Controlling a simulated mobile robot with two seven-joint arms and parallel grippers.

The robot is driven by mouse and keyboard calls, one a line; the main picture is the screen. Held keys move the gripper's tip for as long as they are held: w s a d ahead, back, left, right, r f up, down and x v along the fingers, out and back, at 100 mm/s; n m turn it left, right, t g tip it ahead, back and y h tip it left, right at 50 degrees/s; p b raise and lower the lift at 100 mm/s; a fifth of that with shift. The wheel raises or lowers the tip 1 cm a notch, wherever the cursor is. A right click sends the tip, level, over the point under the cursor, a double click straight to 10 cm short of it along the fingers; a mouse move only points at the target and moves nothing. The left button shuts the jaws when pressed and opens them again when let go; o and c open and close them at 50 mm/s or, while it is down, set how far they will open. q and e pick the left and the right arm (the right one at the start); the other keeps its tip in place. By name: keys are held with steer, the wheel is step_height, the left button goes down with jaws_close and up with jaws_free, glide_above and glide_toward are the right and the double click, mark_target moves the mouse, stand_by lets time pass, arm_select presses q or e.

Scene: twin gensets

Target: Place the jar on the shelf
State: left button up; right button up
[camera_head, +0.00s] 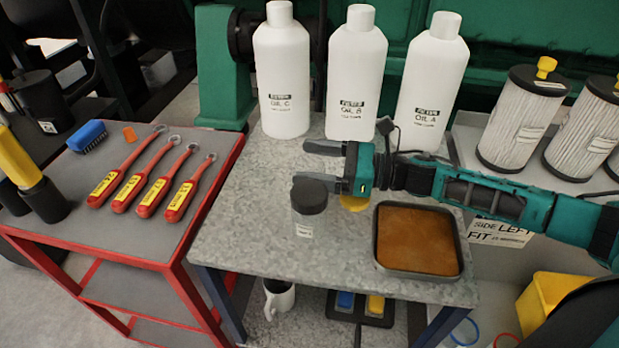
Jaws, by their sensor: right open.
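The jar (307,221) is a small clear container with a black lid, standing upright on the grey metal bench. Its label faces forward. My right gripper (306,164) comes in from the right and is open, with its two dark fingers pointing left. The fingers are just behind and above the jar's lid in the picture; the nearer finger is close to the lid, and I cannot tell if it touches. Nothing shows between the fingers. A lower shelf (318,322) is partly visible under the bench. My left gripper is not in view.
White oil bottles (282,75) stand along the bench's back edge. A brown-filled tray (418,240) sits right of the jar, below my right arm. A red cart (150,240) with several red-handled tools stands left. Filters (522,118) stand right.

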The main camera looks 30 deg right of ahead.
steer(key=shift+w+a, duration=0.25)
steer(key=shift+a, duration=0.15)
steer(key=shift+c, duration=0.5)
steer(key=c, duration=1)
